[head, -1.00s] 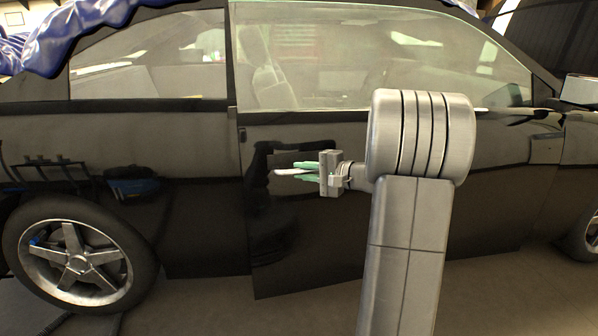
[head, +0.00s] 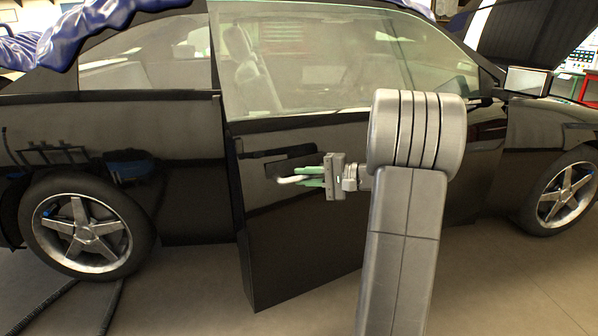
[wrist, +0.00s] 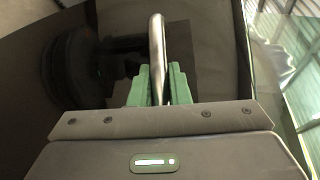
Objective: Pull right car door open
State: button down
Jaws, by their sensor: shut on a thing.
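The right car door (head: 300,232) is black and stands partly open. Its rear edge is swung out from the car body, with a gap beside the rear panel. A pale bar handle (head: 290,180) sticks out from the door near its rear edge. My gripper (head: 305,178) is at the handle, its green fingers on either side of it. In the wrist view the fingers (wrist: 158,85) are shut on the metal handle bar (wrist: 157,45), which runs out ahead between them. Part of the door's front half is hidden behind my arm.
The rear wheel (head: 88,225) is at the left and the front wheel (head: 567,192) at the right. The side mirror (head: 527,81) juts out at the front. Dark hoses (head: 112,307) lie on the floor at lower left. Floor in front of the door looks clear.

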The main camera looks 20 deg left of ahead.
jog(key=s+d, duration=0.5)
jog(key=d, duration=0.3)
jog(key=shift+s, duration=0.25)
jog(key=c, duration=1.4)
grip_release()
jog(key=shift+s+a, duration=0.1)
jog(key=shift+o, duration=0.2)
jog(key=d+r+p, duration=0.2)
jog(key=d+p, duration=0.1)
jog(key=d, duration=1)
jog(key=shift+w+d, duration=0.35)
